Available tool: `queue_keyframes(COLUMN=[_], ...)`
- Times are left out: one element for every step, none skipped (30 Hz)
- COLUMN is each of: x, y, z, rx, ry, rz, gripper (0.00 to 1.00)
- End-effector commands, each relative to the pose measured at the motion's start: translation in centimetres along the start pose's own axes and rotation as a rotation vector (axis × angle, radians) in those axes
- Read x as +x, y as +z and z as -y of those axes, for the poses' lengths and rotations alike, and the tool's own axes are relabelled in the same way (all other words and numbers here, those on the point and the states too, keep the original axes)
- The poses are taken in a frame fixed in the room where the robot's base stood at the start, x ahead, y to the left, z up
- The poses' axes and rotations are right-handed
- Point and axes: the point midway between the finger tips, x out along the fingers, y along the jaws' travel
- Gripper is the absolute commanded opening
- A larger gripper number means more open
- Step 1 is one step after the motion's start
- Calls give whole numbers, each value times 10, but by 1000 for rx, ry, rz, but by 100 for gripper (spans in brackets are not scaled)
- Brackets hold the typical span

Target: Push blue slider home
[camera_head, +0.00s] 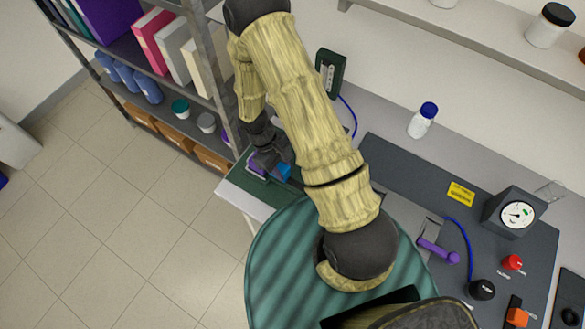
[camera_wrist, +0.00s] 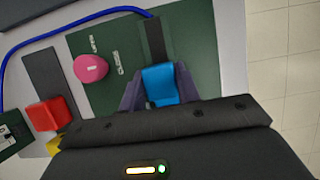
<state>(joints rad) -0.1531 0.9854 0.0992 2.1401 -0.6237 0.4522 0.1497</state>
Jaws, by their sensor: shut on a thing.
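The blue slider (camera_wrist: 161,84) sits at the near end of a dark straight track (camera_wrist: 154,40) on a green panel (camera_wrist: 195,42) in the wrist view. My gripper (camera_wrist: 159,76) has its two purple fingers on either side of the slider, shut on it. The track beyond the slider is bare. In the head view, the slider (camera_head: 284,171) shows as a small blue patch beside my gripper (camera_head: 270,164), at the left end of the bench. My gripper hides part of the panel there.
A pink knob (camera_wrist: 90,67) stands on the panel left of the track. A red block (camera_wrist: 45,114) and a blue cable (camera_wrist: 85,20) lie further left. In the head view, a shelf rack (camera_head: 195,60) stands close to my arm, and a blue-capped bottle (camera_head: 422,121) stands on the bench.

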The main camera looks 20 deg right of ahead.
Motion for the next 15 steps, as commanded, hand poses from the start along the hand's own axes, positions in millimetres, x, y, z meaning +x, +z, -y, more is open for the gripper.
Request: queue_keyframes(x=[-2,-3,-4,-4,-4,-5,-5,-5,-5,-5,-5,-5,-5,-5,-5], y=[-5,-7,-8,-9,-10,-10,-10,-10,-10,-10,-10,-10,-10,-10,-10], z=[1,3,4,5,5,6,6,6,6,6,6,6,6,6,6], rx=[-4,-7,-11,-12,-13,-14,-14,-14,-14,-14,-14,-14,-14,-14,-15], ry=[4,5,6,6,6,6,6,6,6,6,6,6,6,6,6], rz=[-2,-2,-2,-2,-1,-1,-1,-1,-1,-1,-1,-1,-1,-1,-1], gripper=[0,0,0,0,0,0,0,0,0,0,0,0,0,36,44])
